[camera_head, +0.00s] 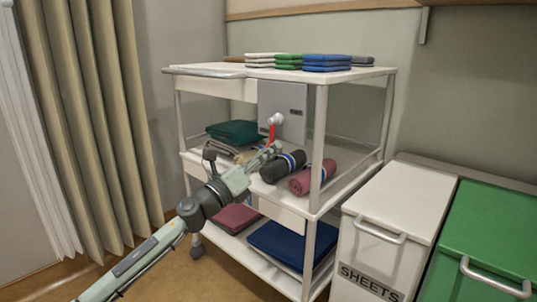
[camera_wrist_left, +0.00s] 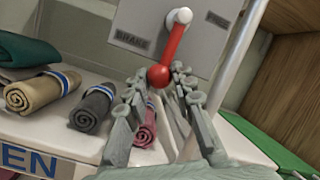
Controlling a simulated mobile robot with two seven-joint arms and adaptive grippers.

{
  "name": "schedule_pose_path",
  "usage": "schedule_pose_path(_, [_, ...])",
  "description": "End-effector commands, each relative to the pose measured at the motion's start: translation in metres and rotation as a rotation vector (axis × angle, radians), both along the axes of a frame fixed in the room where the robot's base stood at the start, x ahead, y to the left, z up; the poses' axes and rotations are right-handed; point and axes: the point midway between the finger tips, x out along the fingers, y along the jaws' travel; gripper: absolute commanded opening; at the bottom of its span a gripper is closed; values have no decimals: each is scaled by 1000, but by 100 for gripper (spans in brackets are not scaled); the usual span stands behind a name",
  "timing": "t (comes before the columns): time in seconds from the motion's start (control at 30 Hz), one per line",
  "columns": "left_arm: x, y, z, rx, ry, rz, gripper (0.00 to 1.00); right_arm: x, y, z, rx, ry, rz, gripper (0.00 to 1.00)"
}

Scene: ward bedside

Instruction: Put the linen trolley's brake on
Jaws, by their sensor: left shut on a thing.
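The linen trolley (camera_head: 318,150) is a white shelved cart in the middle of the head view. A grey plate (camera_head: 292,98) is fixed to it; in the left wrist view the plate (camera_wrist_left: 150,22) reads BRAKE on the left and FREE on the right. A red brake lever (camera_wrist_left: 171,44) with a white pivot hangs down from between the words, leaning slightly to the BRAKE side in that view. The lever shows small in the head view (camera_head: 271,132). My left gripper (camera_head: 270,148) is shut on the lever's red ball end, its fingers on both sides. My right gripper is out of view.
Folded cloths (camera_head: 326,63) lie on the trolley's top, rolled towels (camera_head: 283,167) on its middle shelf close to my gripper. A white SHEETS bin (camera_head: 400,205) and a green bin (camera_head: 490,230) stand at the right, a curtain (camera_head: 85,110) at the left.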

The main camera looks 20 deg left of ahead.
Motion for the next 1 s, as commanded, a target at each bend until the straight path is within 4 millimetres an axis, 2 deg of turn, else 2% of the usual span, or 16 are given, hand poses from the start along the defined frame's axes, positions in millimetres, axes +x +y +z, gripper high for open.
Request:
schedule_pose_path(0.2, [1, 2, 1, 2, -2, 6, 0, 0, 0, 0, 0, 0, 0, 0])
schedule_pose_path(0.23, [1, 2, 1, 2, -2, 6, 27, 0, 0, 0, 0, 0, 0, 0])
schedule_pose_path(0.4, [1, 2, 1, 1, -1, 5, 46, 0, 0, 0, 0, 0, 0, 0])
schedule_pose_path(0.77, [-4, 2, -1, -1, 0, 3, 46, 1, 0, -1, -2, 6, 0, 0])
schedule_pose_path(0.87, [-15, 6, -6, -1, 1, 3, 46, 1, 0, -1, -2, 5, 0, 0])
schedule_pose_path(1.0, [-39, 14, -15, -3, 3, 2, 46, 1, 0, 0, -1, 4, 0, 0])
